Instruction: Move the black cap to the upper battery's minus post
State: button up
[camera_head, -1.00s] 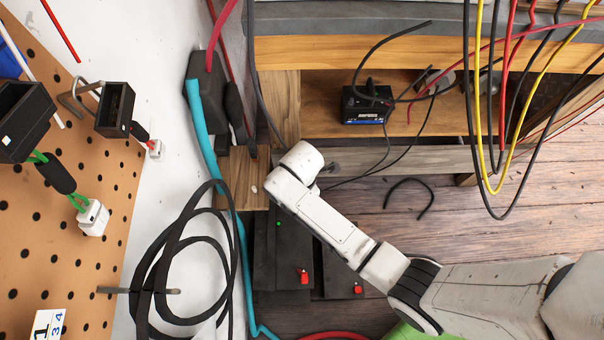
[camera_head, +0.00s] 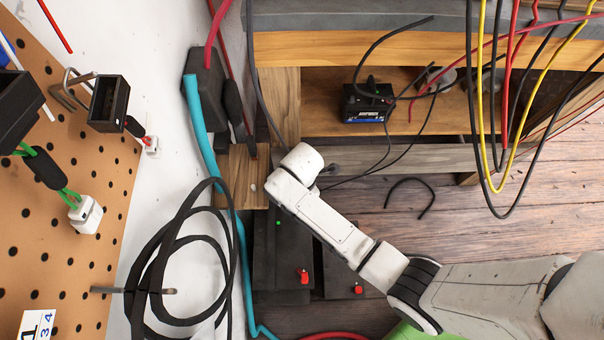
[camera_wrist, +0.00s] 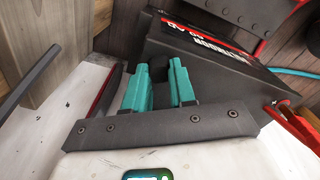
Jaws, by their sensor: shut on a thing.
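In the wrist view, my gripper (camera_wrist: 158,84) has its teal fingers closed on a small dark piece, the black cap (camera_wrist: 158,67). A black battery (camera_wrist: 215,75) with white lettering and a red stripe is just beyond the fingers. I cannot tell whether the cap touches it. In the head view, black battery-like boxes (camera_head: 268,262) stand on the floor below my arm's end. Red caps show on them, one at the left (camera_head: 303,275) and one at the right (camera_head: 357,288). My gripper and the minus post are hidden there.
A red piece (camera_wrist: 292,122) lies right of my gripper in the wrist view. A teal cable (camera_head: 205,140) and coiled black cable (camera_head: 165,255) run left of the boxes. A wooden shelf (camera_head: 330,125) holds a small black box (camera_head: 365,103).

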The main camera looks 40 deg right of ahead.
jog(key=o, duration=0.9)
jog(key=shift+c, duration=0.2)
notch_tip(320, 180, up, 11)
jog(key=p, duration=0.4)
jog(key=shift+f, duration=0.1)
